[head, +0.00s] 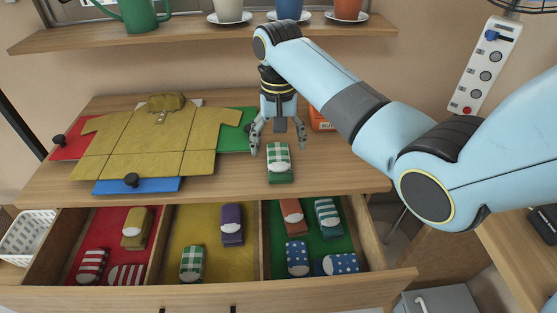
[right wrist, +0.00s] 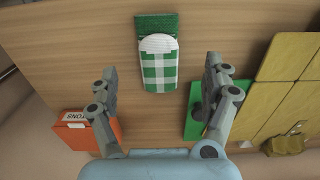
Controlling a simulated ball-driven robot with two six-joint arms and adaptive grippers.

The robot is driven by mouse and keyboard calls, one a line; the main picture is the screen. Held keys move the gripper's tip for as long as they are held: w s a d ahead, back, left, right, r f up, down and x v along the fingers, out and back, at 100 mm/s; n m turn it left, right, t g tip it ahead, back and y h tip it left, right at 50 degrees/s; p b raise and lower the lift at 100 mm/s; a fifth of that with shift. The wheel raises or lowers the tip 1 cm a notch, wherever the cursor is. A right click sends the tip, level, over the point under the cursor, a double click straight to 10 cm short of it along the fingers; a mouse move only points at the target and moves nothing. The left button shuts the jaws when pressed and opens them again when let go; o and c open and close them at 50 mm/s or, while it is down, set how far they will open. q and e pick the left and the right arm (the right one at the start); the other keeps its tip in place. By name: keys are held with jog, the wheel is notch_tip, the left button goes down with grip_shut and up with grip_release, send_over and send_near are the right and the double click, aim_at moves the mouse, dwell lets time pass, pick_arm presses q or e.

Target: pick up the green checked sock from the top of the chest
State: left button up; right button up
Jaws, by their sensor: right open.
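The green checked sock (head: 279,162) is a folded bundle with a white patch and a green cuff. It lies on the wooden top of the chest (head: 330,180). It also shows in the right wrist view (right wrist: 157,60), beyond the fingertips and a little left of midway between them. My right gripper (head: 277,145) is open and empty, just behind and above the sock in the head view. In the right wrist view its fingers (right wrist: 160,75) are spread wide and do not touch the sock. My left gripper is not in view.
A mustard shirt (head: 158,138) lies on a coloured folding board (head: 140,186) left of the sock. An orange box (head: 320,120) stands behind right. The open drawer below has red, yellow and green compartments (head: 213,262) with several folded socks, including another green checked one (head: 192,262).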

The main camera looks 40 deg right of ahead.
aim_at(279, 158)
jog(key=shift+w+f, duration=0.1)
jog(key=shift+f, duration=0.35)
jog(key=shift+w+d+f, duration=0.1)
jog(key=shift+d+f, duration=0.05)
jog(key=shift+f, duration=0.2)
jog(key=f, duration=0.2)
jog(key=f+b, duration=0.1)
jog(key=shift+w+d+f, duration=0.3)
jog(key=shift+w+f, duration=0.05)
jog(key=shift+w, duration=0.05)
jog(key=shift+f, duration=0.4)
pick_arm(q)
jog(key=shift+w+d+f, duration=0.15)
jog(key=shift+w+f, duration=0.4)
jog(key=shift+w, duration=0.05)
pick_arm(e)
jog(key=shift+c, duration=0.2)
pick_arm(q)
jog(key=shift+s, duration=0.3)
pick_arm(e)
jog(key=c, duration=1)
jog(key=shift+r, duration=0.2)
